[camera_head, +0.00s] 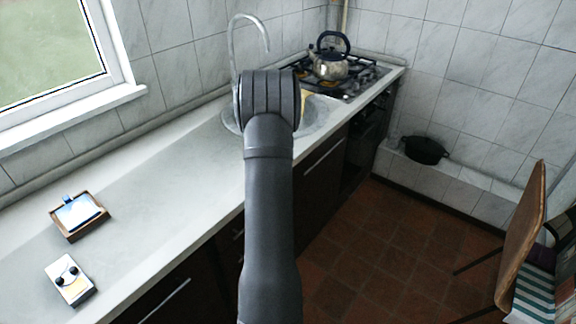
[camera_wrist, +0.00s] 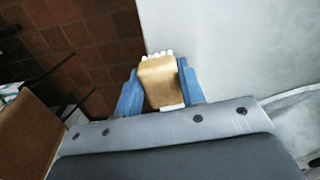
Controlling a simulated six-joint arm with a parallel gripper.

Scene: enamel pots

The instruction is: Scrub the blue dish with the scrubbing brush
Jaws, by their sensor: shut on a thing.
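My gripper (camera_wrist: 160,92) has two blue fingers and is shut on the scrubbing brush (camera_wrist: 158,80). The brush has a tan wooden block with white bristles showing at its far end and a little at its near end. In the wrist view it is over the counter's edge, with the pale worktop to the right and the floor to the left. In the head view my arm hides the gripper near the sink.
The sink (camera_head: 229,119) with a tall faucet (camera_head: 233,50) lies behind my arm. A kettle (camera_head: 328,66) stands on the gas hob beyond. A wooden tray (camera_head: 67,236) with a pale blue item and a small white box (camera_head: 78,292) are at the left. The worktop between is clear.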

